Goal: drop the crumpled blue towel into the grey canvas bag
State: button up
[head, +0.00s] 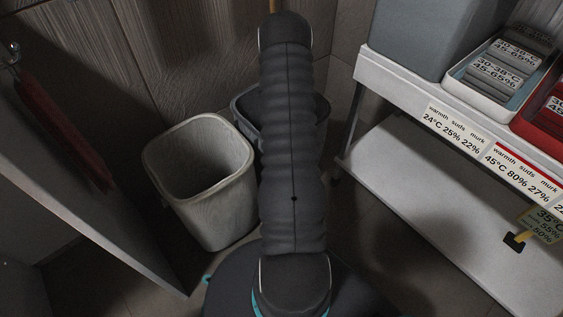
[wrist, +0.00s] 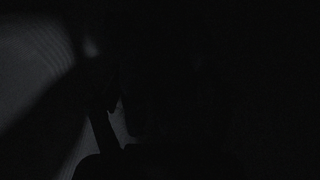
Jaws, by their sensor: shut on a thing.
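The wrist view is almost black. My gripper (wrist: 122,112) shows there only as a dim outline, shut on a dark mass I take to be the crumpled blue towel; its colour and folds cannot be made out. In the head view my arm reaches away from me, and its far end and the gripper are hidden. A pale grey, open-topped container (head: 212,215), seemingly the grey canvas bag, stands upright on the floor left of my arm. Its visible inside looks empty. I cannot tell how far the gripper is from it.
A darker blue-grey bin (head: 243,112) stands behind my arm, close beside the pale container. At right, a white shelf unit (head: 390,82) holds a grey-blue box (head: 415,30), a tray of labelled items (head: 503,68) and a red tray (head: 540,128). A panel and red cloth (head: 62,125) are at left.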

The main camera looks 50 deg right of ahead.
jog(key=shift+f, duration=0.3)
jog(key=shift+f+b, duration=0.35)
jog(key=shift+f, duration=0.2)
jog(key=o, duration=0.8)
jog(key=shift+r, duration=0.15)
notch_tip(320, 180, up, 13)
jog(key=shift+p, duration=1.2)
